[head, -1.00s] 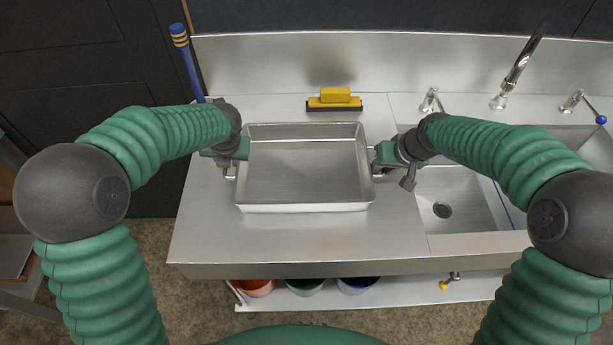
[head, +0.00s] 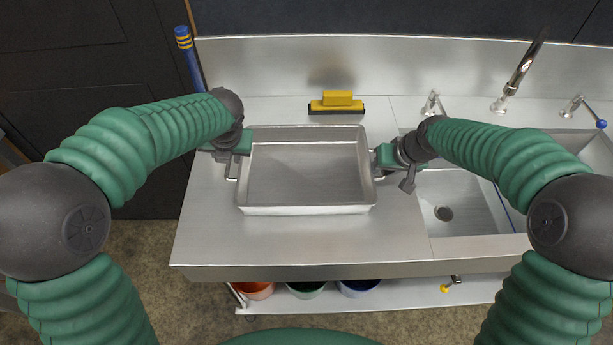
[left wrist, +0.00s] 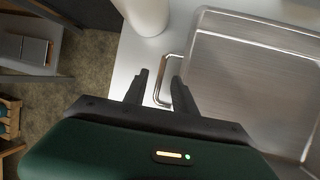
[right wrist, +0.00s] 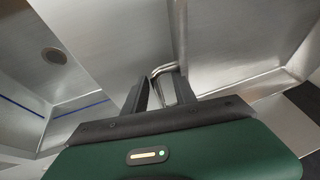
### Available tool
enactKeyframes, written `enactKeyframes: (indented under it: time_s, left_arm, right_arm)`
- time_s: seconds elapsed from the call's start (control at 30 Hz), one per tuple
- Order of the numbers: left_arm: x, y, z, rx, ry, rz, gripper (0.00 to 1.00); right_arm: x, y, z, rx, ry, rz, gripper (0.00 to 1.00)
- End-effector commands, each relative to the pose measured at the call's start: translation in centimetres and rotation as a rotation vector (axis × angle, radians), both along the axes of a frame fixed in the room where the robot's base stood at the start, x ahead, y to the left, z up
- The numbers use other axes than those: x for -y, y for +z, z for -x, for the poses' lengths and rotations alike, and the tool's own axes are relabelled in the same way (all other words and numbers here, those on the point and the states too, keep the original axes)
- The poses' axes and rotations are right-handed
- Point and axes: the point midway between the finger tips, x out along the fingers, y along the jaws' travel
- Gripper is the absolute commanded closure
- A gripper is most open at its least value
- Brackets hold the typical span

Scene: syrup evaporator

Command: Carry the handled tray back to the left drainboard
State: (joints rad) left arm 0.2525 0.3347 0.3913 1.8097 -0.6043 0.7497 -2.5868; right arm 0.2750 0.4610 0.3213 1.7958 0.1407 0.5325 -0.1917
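The handled tray (head: 305,210) is a shallow steel pan. It rests level on the steel drainboard (head: 300,245) left of the sink, and it looks empty. My left gripper (head: 232,168) is at its left end. In the left wrist view, the fingers (left wrist: 160,82) are apart, with the tray's wire handle (left wrist: 165,75) between them. My right gripper (head: 383,165) is at the right end. In the right wrist view, its fingers (right wrist: 160,82) also look apart, around the right handle (right wrist: 165,68). Contact with that handle is unclear.
A yellow-and-black squeegee or brush (head: 337,104) lies behind the tray. The sink basin (head: 460,205) and taps (head: 512,90) are to the right. A blue pole (head: 190,58) stands at the back left. Coloured buckets (head: 307,289) sit on a low shelf. The counter before the tray is clear.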

Motion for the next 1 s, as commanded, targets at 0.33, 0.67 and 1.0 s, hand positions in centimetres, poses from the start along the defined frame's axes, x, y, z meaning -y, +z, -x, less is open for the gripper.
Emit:
enactKeyframes:
  time_s: [0.33,0.67,1.0]
  left_arm:
    - [1.5,5.4,2.0,-0.001,0.001,-0.001,0.67]
    - [1.5,5.5,2.2,-0.001,0.001,-0.001,0.67]
    - [1.5,5.4,2.0,-0.003,0.001,-0.001,0.67]
  right_arm:
    - [0.0,0.0,0.0,-0.001,-0.001,0.0,0.67]
    - [1.5,6.1,2.3,0.005,-0.001,0.003,0.67]
    - [2.6,10.8,4.2,0.001,-0.002,-0.001,0.67]
